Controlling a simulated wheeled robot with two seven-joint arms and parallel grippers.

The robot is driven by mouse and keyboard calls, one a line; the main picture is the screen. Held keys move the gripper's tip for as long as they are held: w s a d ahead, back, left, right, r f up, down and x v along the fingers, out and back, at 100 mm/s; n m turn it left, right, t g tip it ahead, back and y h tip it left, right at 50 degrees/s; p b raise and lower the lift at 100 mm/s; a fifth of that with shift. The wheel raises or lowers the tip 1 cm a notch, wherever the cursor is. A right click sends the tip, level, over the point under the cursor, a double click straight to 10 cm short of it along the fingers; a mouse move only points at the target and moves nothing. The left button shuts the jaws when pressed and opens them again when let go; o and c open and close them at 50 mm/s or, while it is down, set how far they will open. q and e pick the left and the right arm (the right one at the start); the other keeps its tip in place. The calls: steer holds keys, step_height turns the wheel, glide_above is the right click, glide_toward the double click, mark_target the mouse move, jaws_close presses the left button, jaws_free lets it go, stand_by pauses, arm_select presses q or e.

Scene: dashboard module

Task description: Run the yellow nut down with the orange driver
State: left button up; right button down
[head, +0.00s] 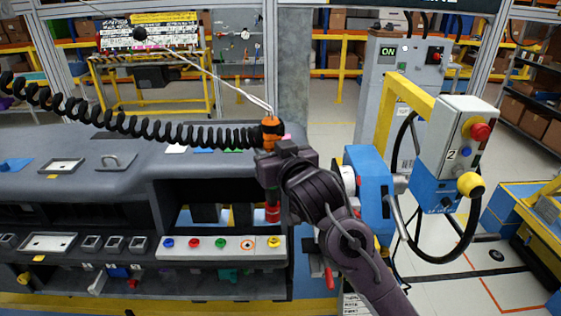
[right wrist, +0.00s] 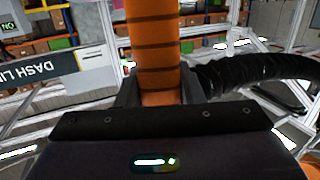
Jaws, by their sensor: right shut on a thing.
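The orange driver (head: 271,128) hangs upright, with a black coiled hose and a pale cable at its top. My right gripper (head: 268,158) is shut around its body, which also shows as an orange cylinder with dark bands in the right wrist view (right wrist: 155,50). Its red lower end (head: 272,213) points down, close above the yellow nut (head: 274,241) at the right end of a white strip (head: 208,253). I cannot tell whether the two touch. My left gripper is not in view.
The strip also carries blue (head: 167,243), red (head: 193,243), green (head: 220,243) and orange (head: 247,243) pieces. The grey dashboard (head: 60,180) extends left. A blue machine (head: 370,190) and a control box with a red button (head: 480,131) stand right of my arm.

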steer(key=shift+r, duration=0.1)
steer(key=shift+d, duration=0.1)
stand_by(0.3)
steer(key=shift+f+b, duration=1.85)
steer(key=shift+f, duration=1.55)
